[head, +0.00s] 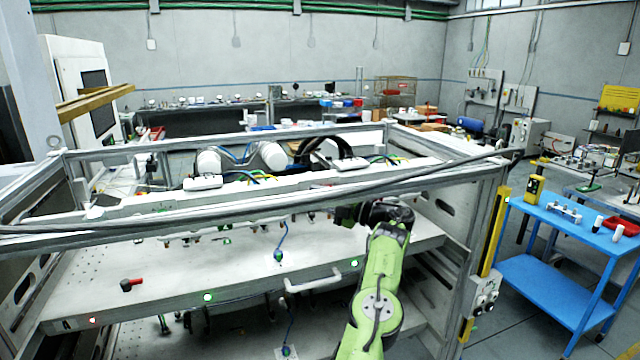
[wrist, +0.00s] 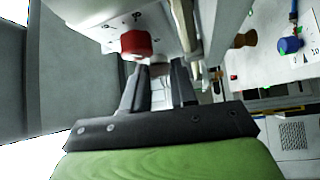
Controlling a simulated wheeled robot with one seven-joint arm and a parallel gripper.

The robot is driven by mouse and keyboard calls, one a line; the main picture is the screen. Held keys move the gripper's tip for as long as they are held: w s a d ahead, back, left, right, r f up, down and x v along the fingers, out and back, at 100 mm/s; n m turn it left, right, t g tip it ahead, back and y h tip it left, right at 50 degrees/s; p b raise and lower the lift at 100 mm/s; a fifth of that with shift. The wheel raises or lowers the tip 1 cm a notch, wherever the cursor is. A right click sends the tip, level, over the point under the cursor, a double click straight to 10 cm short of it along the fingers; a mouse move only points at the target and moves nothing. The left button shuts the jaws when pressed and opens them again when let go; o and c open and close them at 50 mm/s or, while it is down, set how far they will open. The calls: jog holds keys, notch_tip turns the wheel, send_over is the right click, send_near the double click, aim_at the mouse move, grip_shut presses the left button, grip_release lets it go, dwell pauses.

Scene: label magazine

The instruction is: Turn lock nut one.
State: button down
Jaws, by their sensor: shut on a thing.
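My gripper (wrist: 160,68) points up the wrist view, with its two dark fingers closing on a small pale grey round piece (wrist: 158,65). I take this piece to be lock nut one; the fingers hide its sides and no label on it is readable. A red knob (wrist: 136,43) sits just left of the fingertips on a pale panel with small dark marks. In the head view my gripper (head: 347,215) is a dark shape under the front rail of the machine frame, at the right part of the deck. The held piece cannot be made out there.
The machine's white deck (head: 180,268) carries a black-and-red handle (head: 131,284) at left and a hanging blue-green plug (head: 278,255). A grey frame rail (head: 250,208) crosses above the deck. A blue cart (head: 570,225) stands at right. In the wrist view a blue knob (wrist: 290,45) is at right.

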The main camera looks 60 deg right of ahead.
jog(key=shift+r+n+p, duration=0.1)
jog(key=shift+n+p, duration=0.2)
jog(key=shift+p, duration=0.1)
jog(key=c, duration=0.9)
grip_release()
jog(key=shift+w, duration=0.15)
jog(key=s+p, duration=0.1)
jog(key=s, duration=0.4)
jog(key=s+f, duration=0.1)
jog(key=s, duration=0.4)
jog(key=s+p, duration=0.1)
jog(key=s, duration=0.5)
jog(key=shift+a+f+p, duration=0.1)
jog(key=shift+f+p, duration=0.05)
jog(key=shift+p, duration=0.2)
jog(key=shift+w, duration=0.1)
